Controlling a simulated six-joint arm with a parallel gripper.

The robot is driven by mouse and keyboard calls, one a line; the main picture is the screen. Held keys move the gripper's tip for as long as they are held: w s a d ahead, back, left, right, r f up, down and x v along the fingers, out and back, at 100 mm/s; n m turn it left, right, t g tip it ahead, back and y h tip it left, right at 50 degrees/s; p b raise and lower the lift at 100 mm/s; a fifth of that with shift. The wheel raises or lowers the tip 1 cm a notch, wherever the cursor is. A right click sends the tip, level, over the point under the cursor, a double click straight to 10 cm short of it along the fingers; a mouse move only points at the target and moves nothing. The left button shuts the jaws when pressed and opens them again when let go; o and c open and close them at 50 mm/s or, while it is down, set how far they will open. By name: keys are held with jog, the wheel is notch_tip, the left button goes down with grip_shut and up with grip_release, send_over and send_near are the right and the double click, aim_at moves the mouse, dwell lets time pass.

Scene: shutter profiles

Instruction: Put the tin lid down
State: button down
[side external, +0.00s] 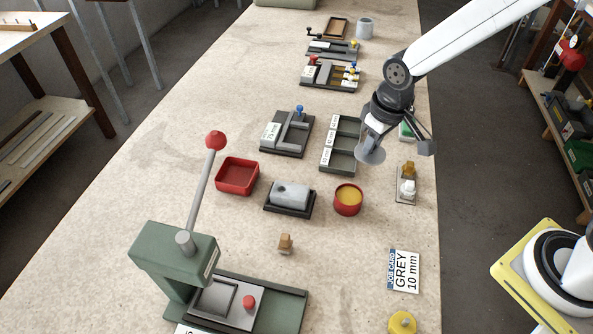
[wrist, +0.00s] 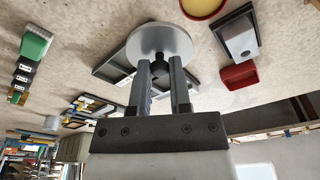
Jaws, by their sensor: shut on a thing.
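The tin lid (side external: 371,155) is a round grey disc, held in the air by my gripper (side external: 378,138). In the wrist view the lid (wrist: 160,42) has a dark knob at its centre, and my gripper (wrist: 160,72) is shut on that knob. The open tin (side external: 348,205) is red with yellow contents and stands on the bench, nearer the camera and a little left of the lid. Part of the tin (wrist: 203,8) shows at the top of the wrist view, apart from the lid.
A grey divided tray (side external: 340,160) stands just left of the lid. A grey block on a dark base (side external: 290,196) and a red tray (side external: 237,177) stand left of the tin. A small stand (side external: 407,186) is at right. Bare bench lies between tin and job card (side external: 403,271).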

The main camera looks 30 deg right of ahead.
jog(key=s+a+r+n, duration=0.1)
jog(key=s+a+n, duration=0.1)
jog(key=a, duration=0.4)
jog(key=shift+s+r, duration=0.2)
jog(key=shift+s, duration=0.1)
jog(key=shift+w, duration=0.1)
send_over(299, 175)
jog(key=s, duration=0.1)
jog(key=shift+d+f, duration=0.2)
jog(key=shift+f, duration=4.45)
jog(key=shift+w+a+f, duration=0.1)
jog(key=shift+w+f, duration=0.1)
jog(key=shift+f, duration=1.65)
jog(key=shift+f, duration=0.15)
